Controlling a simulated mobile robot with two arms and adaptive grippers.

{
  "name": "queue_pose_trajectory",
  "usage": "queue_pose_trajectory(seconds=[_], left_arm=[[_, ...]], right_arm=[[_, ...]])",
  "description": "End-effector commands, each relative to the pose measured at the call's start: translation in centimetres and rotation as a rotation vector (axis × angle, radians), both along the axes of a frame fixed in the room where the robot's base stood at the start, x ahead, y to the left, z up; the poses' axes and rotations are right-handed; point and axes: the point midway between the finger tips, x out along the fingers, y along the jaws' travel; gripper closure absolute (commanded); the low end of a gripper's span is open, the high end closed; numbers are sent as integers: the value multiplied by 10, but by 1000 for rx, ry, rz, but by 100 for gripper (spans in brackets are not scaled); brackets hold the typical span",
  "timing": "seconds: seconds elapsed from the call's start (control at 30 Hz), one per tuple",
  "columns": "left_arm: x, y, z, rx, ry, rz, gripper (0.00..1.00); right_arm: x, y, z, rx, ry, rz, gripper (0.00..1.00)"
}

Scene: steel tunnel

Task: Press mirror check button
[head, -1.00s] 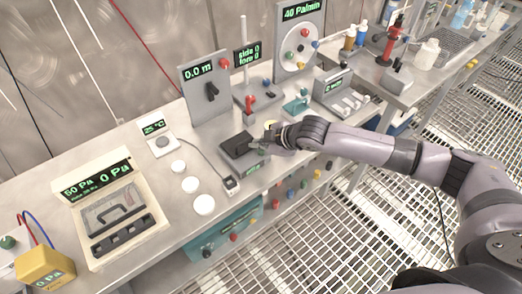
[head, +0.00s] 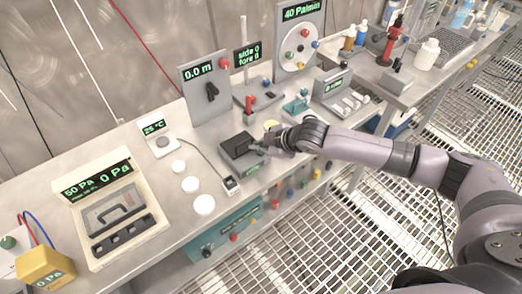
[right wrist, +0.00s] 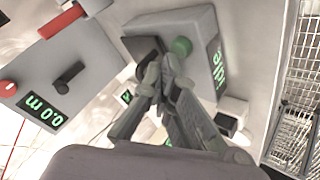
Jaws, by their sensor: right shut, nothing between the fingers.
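A grey box with a dark top (head: 236,146) stands near the bench's front edge in the head view. In the right wrist view the box (right wrist: 200,22) carries a round green button (right wrist: 181,46), a black part (right wrist: 141,46) and a green display reading "idle" (right wrist: 217,70). No label naming a mirror check is readable. My right gripper (head: 263,147) is shut and empty at the box's right side. In the right wrist view its fingertips (right wrist: 166,62) are just beside the green button and partly overlap the box; contact cannot be told. My left gripper is not in view.
A "0.0 m" panel (head: 205,90) with a black lever stands behind the box. A small teal device (head: 296,103) and a grey keyed unit (head: 343,94) stand to the right. White discs (head: 191,184) and a cream pressure case (head: 112,210) lie left. Grating floor is clear in front.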

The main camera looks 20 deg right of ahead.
Motion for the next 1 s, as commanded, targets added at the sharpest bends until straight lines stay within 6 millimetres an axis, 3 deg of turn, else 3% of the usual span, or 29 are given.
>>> queue_pose_trajectory(seconds=[1.0], left_arm=[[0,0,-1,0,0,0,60]], right_arm=[[0,0,-9,-1,1,0,100]])
